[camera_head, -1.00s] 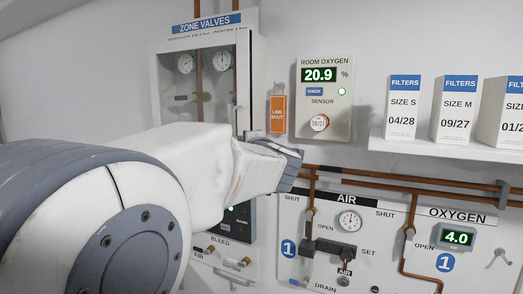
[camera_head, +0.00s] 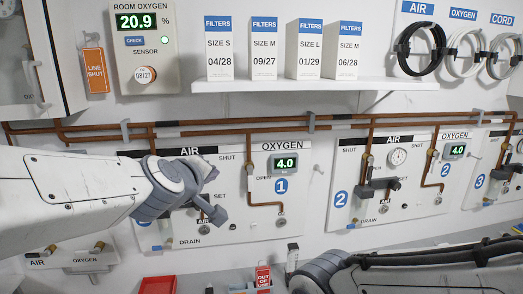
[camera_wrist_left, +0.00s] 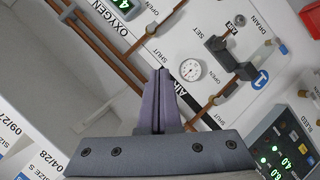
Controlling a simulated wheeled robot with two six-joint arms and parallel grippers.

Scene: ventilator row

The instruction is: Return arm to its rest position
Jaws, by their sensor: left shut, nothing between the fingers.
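My left arm (camera_head: 60,195) comes in from the left, white with a grey wrist. My left gripper (camera_head: 210,175) is in front of the AIR panel of station 1 and hides part of its gauge and valve. In the left wrist view, the two purple-grey fingers (camera_wrist_left: 161,75) are shut together and empty, with the wall panel behind them. I cannot tell the exact gap to the panel. A grey arm part of mine, with a dark cable (camera_head: 430,258), lies across the lower right; no fingers show on it.
Copper pipes (camera_head: 240,124) run along the wall. A white shelf (camera_head: 330,85) with filter boxes is above, and hose coils (camera_head: 420,48) hang at right. The room oxygen sensor (camera_head: 145,45) is at upper left. Below are a red tray (camera_head: 158,285) and a red OUT OF USE tag (camera_head: 263,277).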

